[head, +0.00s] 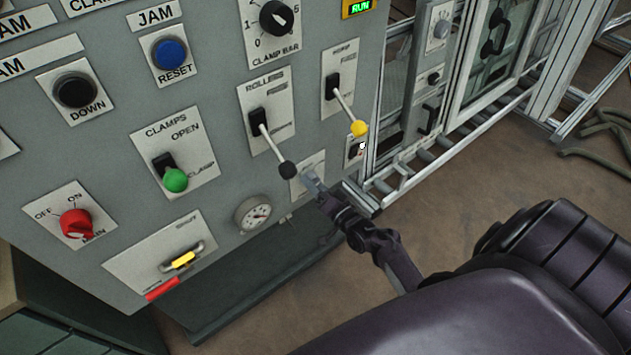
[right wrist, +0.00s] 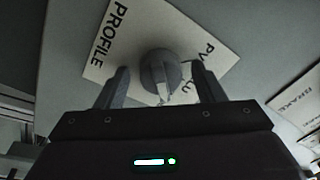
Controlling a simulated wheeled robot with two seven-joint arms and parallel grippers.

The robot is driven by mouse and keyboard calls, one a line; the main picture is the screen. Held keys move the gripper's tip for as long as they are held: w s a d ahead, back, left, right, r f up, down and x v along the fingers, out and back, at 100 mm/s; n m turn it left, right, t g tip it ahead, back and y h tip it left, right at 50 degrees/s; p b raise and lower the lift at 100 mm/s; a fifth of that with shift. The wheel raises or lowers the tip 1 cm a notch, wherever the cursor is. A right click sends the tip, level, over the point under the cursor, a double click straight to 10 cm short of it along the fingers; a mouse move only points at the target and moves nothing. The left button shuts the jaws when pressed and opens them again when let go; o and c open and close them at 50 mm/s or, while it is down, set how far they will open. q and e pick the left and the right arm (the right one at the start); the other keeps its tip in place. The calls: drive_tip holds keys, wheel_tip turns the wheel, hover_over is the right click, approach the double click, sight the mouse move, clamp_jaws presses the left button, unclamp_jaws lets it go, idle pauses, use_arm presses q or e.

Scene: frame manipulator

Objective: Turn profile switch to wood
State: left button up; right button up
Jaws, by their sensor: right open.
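The profile switch (right wrist: 160,75) is a grey rotary knob on a white plate marked PROFILE (right wrist: 112,32) in the right wrist view. A label beginning "PV" is beside it; I cannot make out a wood label. My right gripper (right wrist: 161,88) is open, with one finger on each side of the knob. I cannot tell whether the fingers touch it. In the head view my right gripper (head: 312,184) is in front of a small white plate (head: 312,165) low on the panel and hides the knob. My left gripper is not in view.
The rollers lever (head: 269,140) with a black ball end hangs just above left of my right gripper. A lever with a yellow ball (head: 359,129) is above right. A pressure gauge (head: 253,214) is at lower left. A metal frame (head: 420,150) stands to the right.

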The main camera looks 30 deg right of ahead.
drive_tip(key=s, duration=0.7)
drive_tip(key=shift+s+d+f, duration=0.2)
drive_tip(key=shift+s+d, duration=0.1)
drive_tip(key=shift+s, duration=0.1)
drive_tip(key=s+a+f+n+g+p, duration=0.1)
drive_tip(key=s+a+f+n+g, duration=0.35)
drive_tip(key=f, duration=0.65)
drive_tip(key=s+a+f+n+g, duration=0.1)
drive_tip(key=s+a+f+g, duration=0.4)
drive_tip(key=s+f, duration=0.5)
drive_tip(key=s+f+n+g, duration=0.3)
drive_tip(key=s+f, duration=0.3)
drive_tip(key=s, duration=0.4)
drive_tip(key=s+f+n+g+h+p, duration=0.1)
drive_tip(key=s+f+n+g, duration=0.2)
drive_tip(key=s, duration=0.8)
wheel_tip(320, 180, down, 3)
drive_tip(key=shift+a+f+n+g, duration=0.2)
drive_tip(key=shift+a+n+g, duration=0.2)
drive_tip(key=shift+g, duration=0.65)
drive_tip(key=shift+o, duration=0.6)
